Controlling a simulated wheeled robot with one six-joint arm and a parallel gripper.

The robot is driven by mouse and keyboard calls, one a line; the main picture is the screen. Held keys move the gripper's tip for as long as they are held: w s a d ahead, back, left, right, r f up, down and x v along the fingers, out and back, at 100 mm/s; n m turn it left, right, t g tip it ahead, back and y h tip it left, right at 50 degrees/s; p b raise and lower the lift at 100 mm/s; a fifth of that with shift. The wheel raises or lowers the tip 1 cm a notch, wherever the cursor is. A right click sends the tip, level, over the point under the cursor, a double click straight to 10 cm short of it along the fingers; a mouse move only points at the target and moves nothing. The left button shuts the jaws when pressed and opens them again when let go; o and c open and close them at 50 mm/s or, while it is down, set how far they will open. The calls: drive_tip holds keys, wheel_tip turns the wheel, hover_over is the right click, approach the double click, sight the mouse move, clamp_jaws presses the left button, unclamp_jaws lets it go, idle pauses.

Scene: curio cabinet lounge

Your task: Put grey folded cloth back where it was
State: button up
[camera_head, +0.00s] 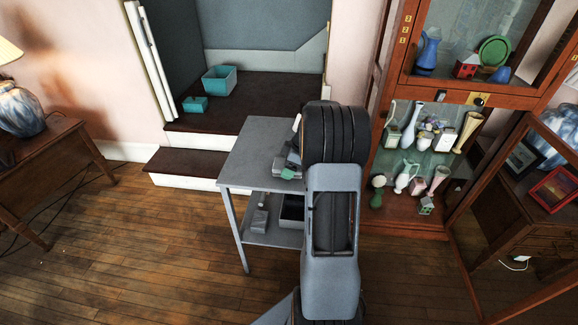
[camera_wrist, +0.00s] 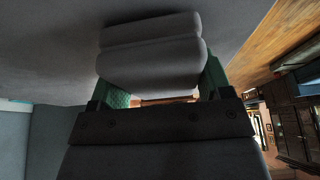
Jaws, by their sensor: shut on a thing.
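The grey folded cloth (camera_wrist: 150,65) is a thick, rounded double fold. It fills the space between the green finger pads of my gripper (camera_wrist: 165,82) in the wrist view. My gripper is shut on it. In the head view my gripper (camera_head: 290,164) is over the right part of the top of a grey two-level metal table (camera_head: 252,155), mostly hidden by my own arm. A grey edge of the cloth (camera_head: 283,165) shows beside it there. I cannot tell whether the cloth touches the tabletop.
The table's lower shelf holds a dark bin (camera_head: 292,211) and small grey items (camera_head: 260,219). A glass cabinet (camera_head: 412,215) with vases stands close on the right. Dark steps (camera_head: 188,167) with teal boxes (camera_head: 219,80) are behind. The tabletop's left part is bare.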

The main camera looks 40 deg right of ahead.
drive_tip(key=shift+f, duration=0.2)
drive_tip(key=o, duration=1.2)
drive_tip(key=shift+r, duration=0.1)
